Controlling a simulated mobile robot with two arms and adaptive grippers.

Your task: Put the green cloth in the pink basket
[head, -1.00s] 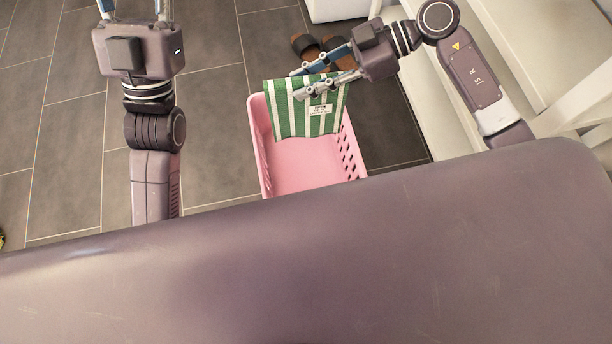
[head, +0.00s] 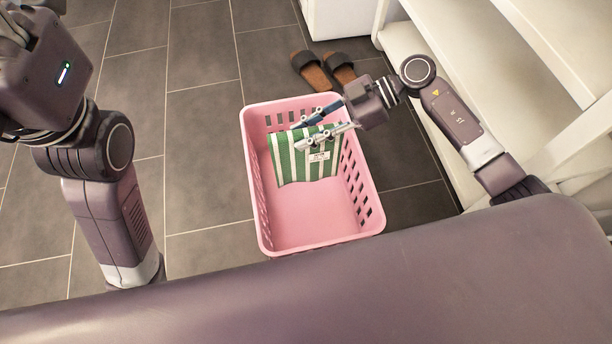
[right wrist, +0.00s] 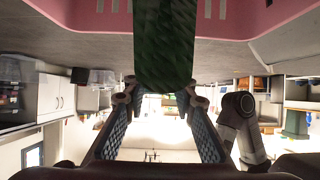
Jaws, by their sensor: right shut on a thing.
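The green-and-white striped cloth (head: 293,164) with a pale label hangs from my right gripper (head: 300,136). The gripper is shut on its upper edge. In the head view the cloth lies over the opening of the pink basket (head: 262,222), towards its far end; I cannot tell whether it touches the basket floor. In the right wrist view the cloth (right wrist: 165,45) hangs dark between the fingers, with the basket's pink wall (right wrist: 235,20) beyond. My left gripper is at the top left of the head view, its fingers mostly cut off, so its opening is unclear.
The basket stands on grey floor tiles (head: 200,120). A pair of brown sandals (head: 312,72) lies behind it. A white shelf unit (head: 450,95) stands at the right. Floor left of the basket is clear.

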